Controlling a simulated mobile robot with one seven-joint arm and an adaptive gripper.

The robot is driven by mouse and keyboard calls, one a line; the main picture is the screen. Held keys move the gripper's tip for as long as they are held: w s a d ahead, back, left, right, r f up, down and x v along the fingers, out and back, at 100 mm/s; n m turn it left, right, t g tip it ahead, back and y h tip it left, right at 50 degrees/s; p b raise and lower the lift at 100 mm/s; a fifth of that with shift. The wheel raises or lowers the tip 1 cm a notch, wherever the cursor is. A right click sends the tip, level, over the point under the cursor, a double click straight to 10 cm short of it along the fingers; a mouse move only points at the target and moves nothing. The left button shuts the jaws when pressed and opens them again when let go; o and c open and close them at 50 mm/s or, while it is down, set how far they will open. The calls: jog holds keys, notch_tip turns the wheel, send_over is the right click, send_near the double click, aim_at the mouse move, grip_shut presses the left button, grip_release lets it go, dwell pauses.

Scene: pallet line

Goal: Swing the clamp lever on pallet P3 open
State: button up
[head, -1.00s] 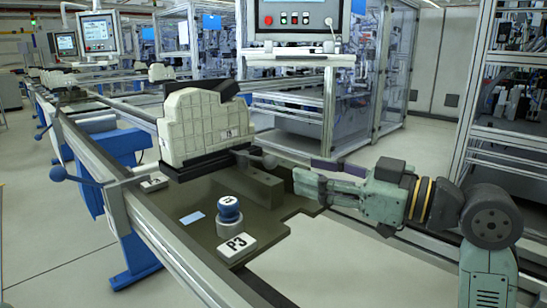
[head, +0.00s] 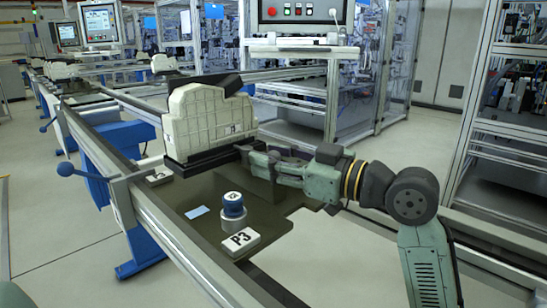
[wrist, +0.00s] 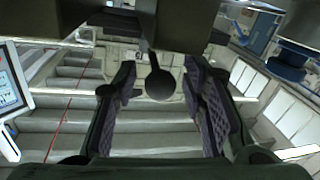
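Pallet P3 is a dark brown plate (head: 272,218) on the rail, with a white P3 block (head: 240,242) at its near corner. A cream ribbed casting (head: 210,120) stands upright on it in a black fixture (head: 200,168). The clamp lever's dark round knob (wrist: 160,85) hangs between my fingers in the wrist view. In the head view my gripper hides most of the lever. My gripper (head: 258,160) is at the fixture's right end. In the wrist view my gripper (wrist: 158,76) is open, its purple-padded fingers either side of the knob, with gaps visible.
A blue-capped cylinder (head: 233,205) and a light blue card (head: 197,212) are on the pallet. A control panel (head: 300,12) stands behind. Floor is clear in front.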

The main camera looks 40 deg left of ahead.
grip_shut()
dwell(0.6)
